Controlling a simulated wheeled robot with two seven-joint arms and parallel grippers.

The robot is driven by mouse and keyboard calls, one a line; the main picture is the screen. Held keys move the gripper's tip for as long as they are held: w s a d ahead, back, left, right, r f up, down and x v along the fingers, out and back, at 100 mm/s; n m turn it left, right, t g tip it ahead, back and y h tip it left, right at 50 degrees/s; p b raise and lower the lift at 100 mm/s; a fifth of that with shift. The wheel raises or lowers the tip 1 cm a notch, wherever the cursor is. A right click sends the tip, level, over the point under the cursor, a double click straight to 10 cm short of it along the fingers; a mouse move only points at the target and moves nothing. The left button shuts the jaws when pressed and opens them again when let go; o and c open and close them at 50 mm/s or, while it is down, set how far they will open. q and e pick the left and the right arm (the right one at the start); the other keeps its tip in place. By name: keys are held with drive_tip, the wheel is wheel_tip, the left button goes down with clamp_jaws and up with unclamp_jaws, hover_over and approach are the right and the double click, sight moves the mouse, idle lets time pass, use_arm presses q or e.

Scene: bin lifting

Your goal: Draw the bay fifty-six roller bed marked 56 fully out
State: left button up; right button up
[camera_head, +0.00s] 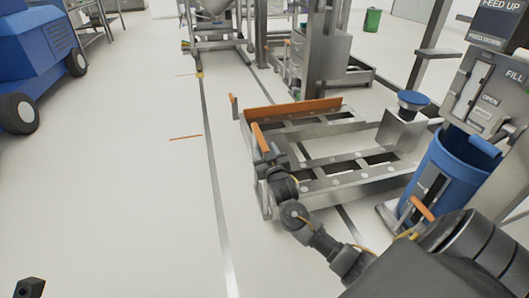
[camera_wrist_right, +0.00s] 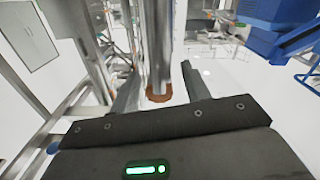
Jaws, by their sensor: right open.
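A low metal roller bed (camera_head: 345,172) with open cross members stands in the middle of the head view. An orange bar (camera_head: 259,137) sits at its left side; no number is legible on it. My right gripper (camera_head: 266,156) is at the near end of this bar. In the right wrist view the open fingers (camera_wrist_right: 160,88) stand either side of an orange round end (camera_wrist_right: 158,98) on a metal bar; contact cannot be told. A small dark part at the bottom left of the head view looks like my left gripper (camera_head: 29,288); its fingers cannot be made out.
A blue bin (camera_head: 445,180) stands right of the bed, beside a panel (camera_head: 490,95) marked FEED UP, FEED DOWN and FILL. A blue wheeled machine (camera_head: 38,55) is at the far left. The pale floor left of the bed is clear, with a dark line (camera_head: 215,180) along it.

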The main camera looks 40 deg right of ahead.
drive_tip(key=shift+x, duration=1)
clamp_jaws()
